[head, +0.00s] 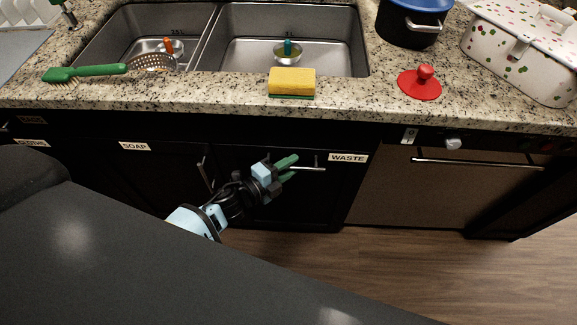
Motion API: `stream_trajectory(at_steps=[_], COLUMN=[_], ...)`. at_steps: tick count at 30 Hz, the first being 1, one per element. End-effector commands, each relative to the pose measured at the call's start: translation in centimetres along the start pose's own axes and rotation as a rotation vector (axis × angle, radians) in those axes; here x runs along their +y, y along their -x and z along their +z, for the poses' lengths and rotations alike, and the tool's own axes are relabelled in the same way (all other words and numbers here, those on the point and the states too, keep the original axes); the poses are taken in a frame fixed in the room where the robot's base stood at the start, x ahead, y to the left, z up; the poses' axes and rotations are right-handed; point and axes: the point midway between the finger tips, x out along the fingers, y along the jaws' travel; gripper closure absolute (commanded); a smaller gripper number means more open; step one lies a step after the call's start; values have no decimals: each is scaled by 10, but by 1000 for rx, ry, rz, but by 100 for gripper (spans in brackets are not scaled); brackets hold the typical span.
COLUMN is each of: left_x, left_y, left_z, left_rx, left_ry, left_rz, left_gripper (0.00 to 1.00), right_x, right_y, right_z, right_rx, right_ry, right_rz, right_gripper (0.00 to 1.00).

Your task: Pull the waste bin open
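The waste bin front is a dark cabinet panel (330,200) under the sink, with a white WASTE label (348,158) at its upper right. It looks flush with the cabinets beside it. Its horizontal metal bar handle (312,169) is near the top. My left gripper (296,166) reaches in from the lower left with two green fingers. The fingers are apart, one above the other, at the left end of the handle. The handle's end lies at the gap between them; I see no clear grip on it. My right gripper is not in view.
A speckled counter holds a yellow sponge (292,81), a red lid (420,83), a blue-lidded pot (408,27), a spotted stockpot (525,50) and a green brush (85,72). A dishwasher (425,185) is at right. Wooden floor (400,270) in front is clear.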

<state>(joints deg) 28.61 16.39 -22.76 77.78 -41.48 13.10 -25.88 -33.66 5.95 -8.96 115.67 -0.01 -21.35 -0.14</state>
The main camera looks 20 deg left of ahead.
Motion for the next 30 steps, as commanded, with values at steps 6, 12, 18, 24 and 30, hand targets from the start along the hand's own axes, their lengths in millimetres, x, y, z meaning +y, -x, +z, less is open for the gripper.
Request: stream_trajectory(at_steps=[6,12,18,24,30], left_x=[0,0,0,1,6], left_y=[0,0,0,5,25], left_z=[0,0,0,-4,-25], left_rx=[0,0,0,0,0], left_ry=[0,0,0,2,5], left_rz=[0,0,0,0,1], left_gripper=[79,100,100,100,100], right_x=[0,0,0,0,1], right_y=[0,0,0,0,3], right_z=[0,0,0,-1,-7], right_rx=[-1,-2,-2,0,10], right_ry=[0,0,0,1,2], right_rz=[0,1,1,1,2], right_gripper=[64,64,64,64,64])
